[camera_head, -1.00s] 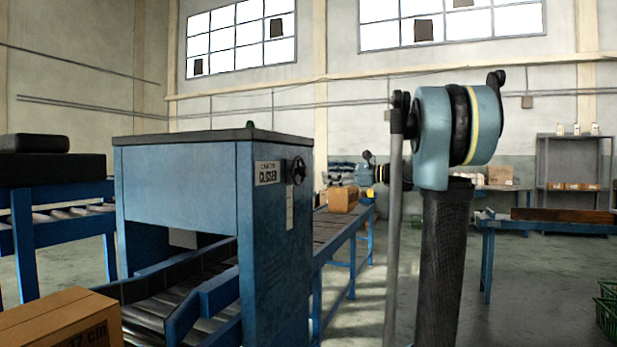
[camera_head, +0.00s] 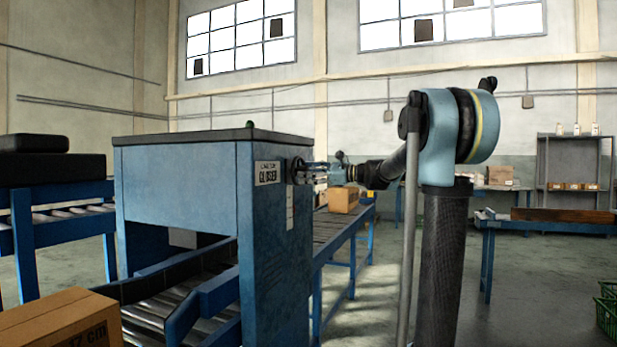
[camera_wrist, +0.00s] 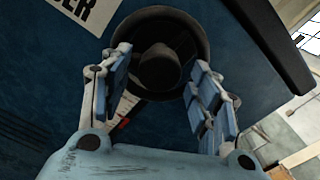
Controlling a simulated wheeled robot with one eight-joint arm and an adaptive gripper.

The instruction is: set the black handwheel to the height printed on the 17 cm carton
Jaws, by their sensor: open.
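The black handwheel (camera_head: 297,171) sits on the right side of the blue carton closer (camera_head: 180,185). In the wrist view the handwheel (camera_wrist: 160,22) fills the top middle, with its round hub facing me. My gripper (camera_head: 308,172) is at the handwheel in the head view. In the wrist view my gripper (camera_wrist: 160,80) is open, its two fingers on either side of the hub, fingertips by the rim. I cannot tell whether they touch it. The carton (camera_head: 60,322) with printing ending in "7 cm" lies at the lower left, partly cut off by the frame.
A roller conveyor (camera_head: 342,226) with another carton (camera_head: 343,200) runs behind the closer. A pale scale strip (camera_head: 290,208) is below the handwheel. Black cases (camera_head: 50,165) rest on the left conveyor. A blue table (camera_head: 540,226) stands at the right, with open floor before it.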

